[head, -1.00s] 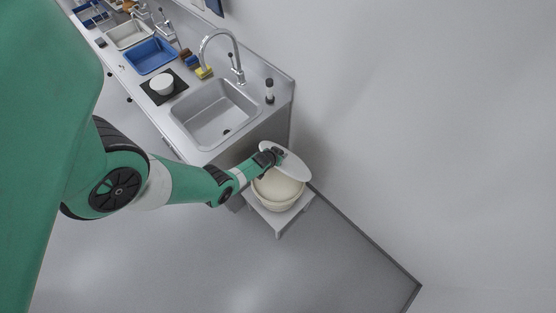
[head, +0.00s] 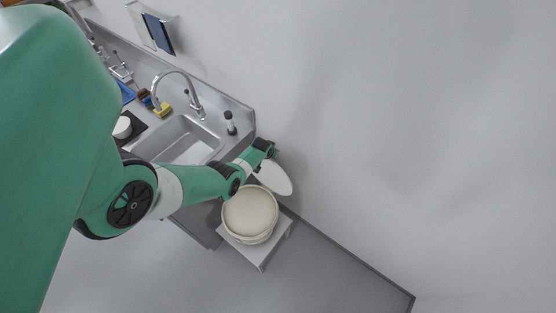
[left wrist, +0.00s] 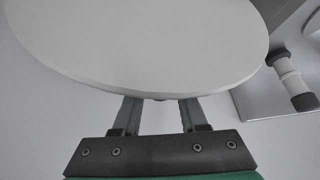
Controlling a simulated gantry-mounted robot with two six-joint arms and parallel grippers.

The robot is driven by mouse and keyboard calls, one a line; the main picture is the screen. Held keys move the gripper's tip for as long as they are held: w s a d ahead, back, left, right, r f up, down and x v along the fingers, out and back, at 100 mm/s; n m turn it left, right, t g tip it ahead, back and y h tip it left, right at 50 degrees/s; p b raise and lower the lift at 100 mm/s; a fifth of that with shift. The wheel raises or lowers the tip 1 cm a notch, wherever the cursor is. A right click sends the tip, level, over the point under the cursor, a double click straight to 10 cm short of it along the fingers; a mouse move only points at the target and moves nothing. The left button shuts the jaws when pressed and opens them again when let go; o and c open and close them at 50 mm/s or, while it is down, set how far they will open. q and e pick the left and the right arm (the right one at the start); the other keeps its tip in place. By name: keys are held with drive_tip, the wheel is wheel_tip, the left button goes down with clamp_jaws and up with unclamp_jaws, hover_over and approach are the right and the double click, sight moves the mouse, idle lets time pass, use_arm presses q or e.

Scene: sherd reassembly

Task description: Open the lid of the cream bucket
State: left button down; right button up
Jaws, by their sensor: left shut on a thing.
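The cream bucket (head: 250,214) stands open on a small light stool, its mouth facing up in the head view. Its pale round lid (head: 274,178) is off the bucket, tilted, above and behind it near the wall. My left gripper (head: 268,152) is shut on the lid at its edge. In the left wrist view the lid (left wrist: 140,40) fills the upper part, with the gripper fingers (left wrist: 160,112) at its near edge. The exact grip point is partly hidden under the lid. My right gripper is not in view.
The stool (head: 262,252) stands beside the counter end. The counter holds a sink (head: 178,142), a faucet (head: 188,84), a dark-and-white bottle (head: 230,122) and a yellow sponge (head: 162,110). The wall is close behind the lid; floor in front is clear.

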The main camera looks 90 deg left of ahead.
use_arm(q)
drive_tip(key=shift+w+a, duration=0.15)
drive_tip(key=shift+a, duration=0.05)
drive_tip(key=shift+c, duration=2.3)
unclamp_jaws()
drive_tip(key=p+v, duration=0.7)
drive_tip(key=v, duration=0.4)
drive_tip(key=shift+w+a, duration=0.1)
drive_tip(key=shift+d+r, duration=0.25)
drive_tip(key=shift+r, duration=0.1)
